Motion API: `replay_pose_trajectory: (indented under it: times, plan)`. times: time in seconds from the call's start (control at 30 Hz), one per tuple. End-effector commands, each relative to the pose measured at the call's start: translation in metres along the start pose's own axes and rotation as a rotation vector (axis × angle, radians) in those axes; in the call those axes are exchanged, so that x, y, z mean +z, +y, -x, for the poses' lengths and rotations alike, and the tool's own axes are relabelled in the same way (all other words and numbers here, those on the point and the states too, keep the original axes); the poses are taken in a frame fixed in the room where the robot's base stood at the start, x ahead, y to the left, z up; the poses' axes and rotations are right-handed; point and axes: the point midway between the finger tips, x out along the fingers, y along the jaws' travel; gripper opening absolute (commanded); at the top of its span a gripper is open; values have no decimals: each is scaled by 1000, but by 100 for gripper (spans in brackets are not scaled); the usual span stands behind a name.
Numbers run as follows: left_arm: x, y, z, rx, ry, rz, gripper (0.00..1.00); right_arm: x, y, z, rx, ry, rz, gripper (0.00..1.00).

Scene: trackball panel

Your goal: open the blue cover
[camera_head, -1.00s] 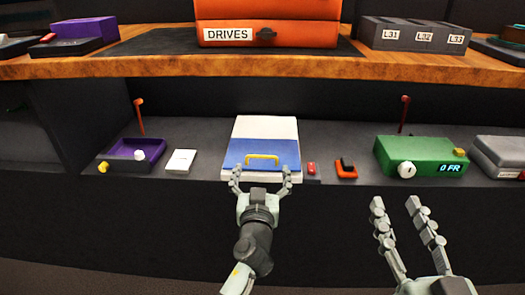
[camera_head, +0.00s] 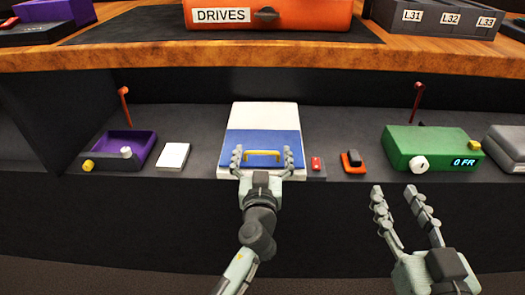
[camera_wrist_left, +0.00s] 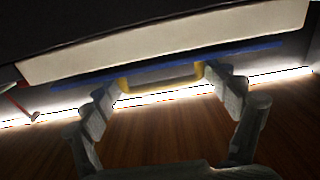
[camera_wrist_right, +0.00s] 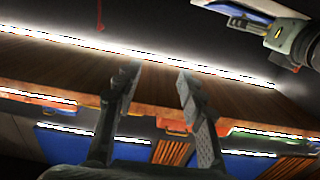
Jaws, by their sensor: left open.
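The blue cover (camera_head: 260,145) lies on a white box (camera_head: 264,115) on the lower shelf, with a yellow handle (camera_head: 264,155) near its front edge. The cover looks closed. My left gripper (camera_head: 262,160) is open in front of the box, with its fingers on either side of the handle. In the left wrist view the yellow handle (camera_wrist_left: 162,80) shows between the two spread fingertips (camera_wrist_left: 165,90); I cannot tell whether they touch it. My right gripper (camera_head: 398,192) is open and empty in front of the shelf's edge, below the green box.
A purple tray (camera_head: 118,148) and white block (camera_head: 173,156) stand left of the box. A red switch (camera_head: 316,164), an orange-black switch (camera_head: 354,162) and a green box (camera_head: 432,147) stand right. The wooden upper shelf (camera_head: 150,50) overhangs behind, carrying an orange drawer (camera_head: 320,14).

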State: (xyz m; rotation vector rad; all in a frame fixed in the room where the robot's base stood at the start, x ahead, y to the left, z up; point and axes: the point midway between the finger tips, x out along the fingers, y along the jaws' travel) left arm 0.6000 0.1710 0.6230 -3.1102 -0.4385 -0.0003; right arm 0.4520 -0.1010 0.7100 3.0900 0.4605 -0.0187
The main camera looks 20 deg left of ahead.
Motion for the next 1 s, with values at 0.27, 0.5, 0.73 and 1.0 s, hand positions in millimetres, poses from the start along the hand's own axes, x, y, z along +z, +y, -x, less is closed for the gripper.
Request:
replay_pose_trajectory:
  times: [0.27, 0.5, 0.73, 1.0]
  plan:
    - [0, 0, 0, 1, 0, 0, 59, 2, -1, 1, -2, -6, -2, 40]
    - [0, 1, 0, 3, 0, 1, 29, 3, -3, 1, -5, -6, -4, 40]
    - [1, 1, -11, 3, 2, 4, 24, -9, -9, 0, -18, 62, -15, 40]
    - [0, 3, -40, 6, 2, 3, 24, -52, -23, 7, -45, 265, -49, 40]
